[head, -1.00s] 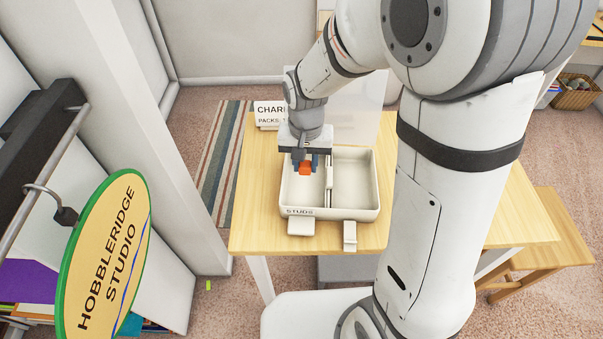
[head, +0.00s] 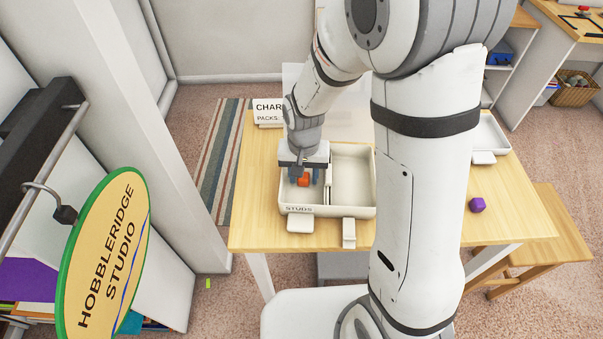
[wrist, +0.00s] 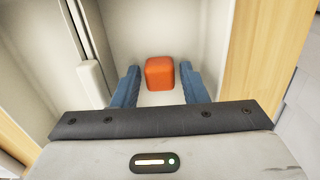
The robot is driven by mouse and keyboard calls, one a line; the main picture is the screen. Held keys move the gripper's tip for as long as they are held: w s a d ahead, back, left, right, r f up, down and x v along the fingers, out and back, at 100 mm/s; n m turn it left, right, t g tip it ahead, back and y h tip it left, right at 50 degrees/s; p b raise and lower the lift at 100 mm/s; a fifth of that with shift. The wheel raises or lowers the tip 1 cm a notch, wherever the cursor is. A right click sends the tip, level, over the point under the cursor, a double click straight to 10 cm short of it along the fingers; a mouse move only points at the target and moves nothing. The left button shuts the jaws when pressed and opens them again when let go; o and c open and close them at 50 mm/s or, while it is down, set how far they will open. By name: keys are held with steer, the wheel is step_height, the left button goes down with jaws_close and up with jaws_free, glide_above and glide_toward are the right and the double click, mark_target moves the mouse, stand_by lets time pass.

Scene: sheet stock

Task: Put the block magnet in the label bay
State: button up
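An orange block (head: 304,181) is in the left compartment of a cream two-part tray (head: 330,211), whose front there reads "STUDS". The block also shows in the wrist view (wrist: 159,73). My gripper (head: 303,177) is low over that compartment, its blue fingers on either side of the block. In the wrist view my gripper (wrist: 160,82) is open, with a narrow gap on each side of the block. A purple block (head: 477,205) lies on the table at the right. I cannot tell which block is the magnet. No label bay can be read.
The tray's right compartment (head: 352,183) looks empty; a divider separates the two. Another white tray (head: 488,138) stands at the right, partly behind my arm.

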steer(key=shift+o, duration=0.8)
steer(key=shift+r, duration=0.1)
steer(key=shift+r, duration=0.2)
step_height(320, 180, up, 12)
steer(key=s+d+r+n+t, duration=0.1)
steer(key=s+d+r+t, duration=0.2)
steer(key=s+d, duration=0.9)
steer(key=shift+v, duration=1.45)
